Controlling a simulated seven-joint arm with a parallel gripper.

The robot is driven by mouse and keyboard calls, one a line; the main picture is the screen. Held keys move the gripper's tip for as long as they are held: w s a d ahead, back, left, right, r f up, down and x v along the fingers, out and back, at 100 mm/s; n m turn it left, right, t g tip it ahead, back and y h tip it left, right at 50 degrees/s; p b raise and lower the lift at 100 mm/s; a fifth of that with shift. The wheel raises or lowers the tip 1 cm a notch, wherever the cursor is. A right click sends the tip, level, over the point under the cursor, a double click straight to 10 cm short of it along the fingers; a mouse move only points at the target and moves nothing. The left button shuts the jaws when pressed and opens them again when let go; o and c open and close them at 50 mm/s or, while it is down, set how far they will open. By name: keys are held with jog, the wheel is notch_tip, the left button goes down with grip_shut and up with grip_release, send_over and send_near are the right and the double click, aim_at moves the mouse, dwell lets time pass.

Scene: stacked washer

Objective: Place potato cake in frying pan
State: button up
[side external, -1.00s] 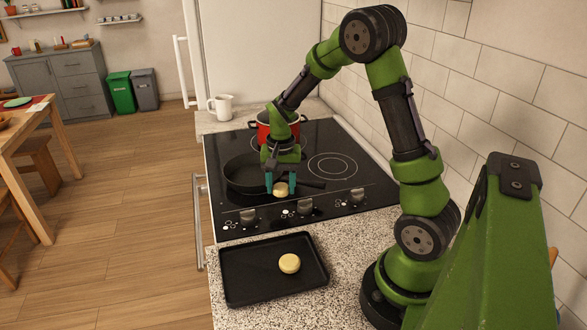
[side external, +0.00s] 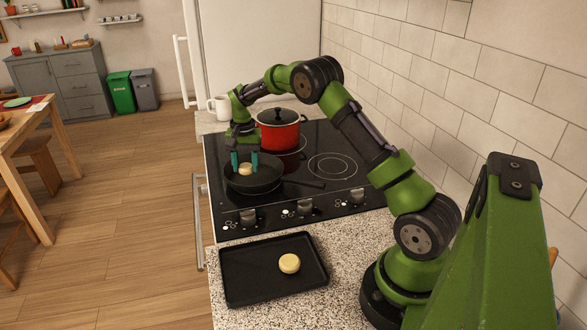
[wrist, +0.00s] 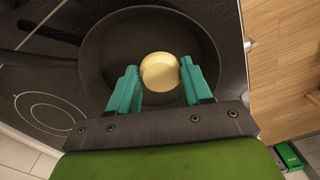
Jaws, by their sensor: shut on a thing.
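One potato cake (side external: 245,169), round and pale yellow, is between the teal fingers of my gripper (side external: 245,162), over the frying pan (side external: 265,186). In the wrist view the potato cake (wrist: 160,71) sits between the fingertips of my gripper (wrist: 160,82), with the dark pan (wrist: 110,45) behind it. My gripper is shut on it. I cannot tell whether the cake touches the pan's bottom. A second potato cake (side external: 289,263) lies on the black tray (side external: 245,290) on the counter.
A red pot (side external: 279,132) with a lid stands on the cooktop (side external: 335,193) behind and right of the pan. A white jug (side external: 221,107) stands at the back left. The pan handle points right. The cooktop's right side is clear.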

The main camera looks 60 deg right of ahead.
aim_at(246, 166)
jog(key=shift+f, duration=1.75)
jog(key=shift+f, duration=0.1)
jog(key=o, duration=1)
